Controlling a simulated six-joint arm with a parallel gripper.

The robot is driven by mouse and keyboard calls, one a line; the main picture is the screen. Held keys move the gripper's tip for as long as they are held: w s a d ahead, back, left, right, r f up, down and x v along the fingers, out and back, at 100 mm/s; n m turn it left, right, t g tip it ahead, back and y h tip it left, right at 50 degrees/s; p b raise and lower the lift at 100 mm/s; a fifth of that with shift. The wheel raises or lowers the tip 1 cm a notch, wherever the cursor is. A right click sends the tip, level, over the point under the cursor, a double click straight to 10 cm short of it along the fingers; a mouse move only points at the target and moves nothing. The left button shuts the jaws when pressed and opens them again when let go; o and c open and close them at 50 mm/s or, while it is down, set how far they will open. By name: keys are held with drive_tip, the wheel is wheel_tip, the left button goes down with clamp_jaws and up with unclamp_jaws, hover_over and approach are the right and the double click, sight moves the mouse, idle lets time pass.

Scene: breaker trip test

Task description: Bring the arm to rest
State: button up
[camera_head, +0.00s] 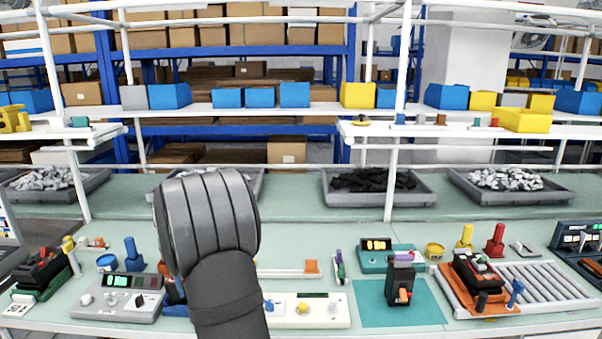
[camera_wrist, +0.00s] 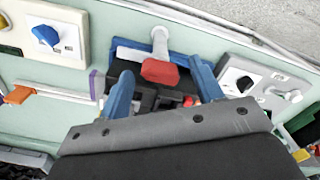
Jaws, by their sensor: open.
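My gripper (camera_wrist: 160,68) shows in the wrist view with its two blue fingers spread apart. A dark block-shaped device (camera_wrist: 150,98) with a small red part lies below and between the fingers; I see no contact, but the depth is hard to judge. A white T-shaped clamp with a red pad (camera_wrist: 159,71) stands at a blue fixture (camera_wrist: 185,56) by this device. In the head view my arm's grey wrist hides the fingers and most of this fixture. A black breaker with an orange lever (camera_head: 403,290) stands upright on a teal mat (camera_head: 436,305), apart from my arm.
A panel with a blue knob (camera_wrist: 45,36) and a grey meter box (camera_head: 120,298) flank the fixture. An orange tray with a dark device (camera_head: 478,278) and a roller track (camera_head: 540,288) are at right. Grey bins of parts (camera_head: 375,190) line the back.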

drive_tip(key=n, duration=0.5)
drive_tip(key=shift+n, duration=0.3)
drive_tip(key=n, duration=0.5)
idle(0.5)
drive_tip(key=m, duration=0.3)
drive_tip(key=shift+m, duration=0.3)
drive_tip(key=m, duration=0.4)
drive_tip(key=shift+m, duration=1.1)
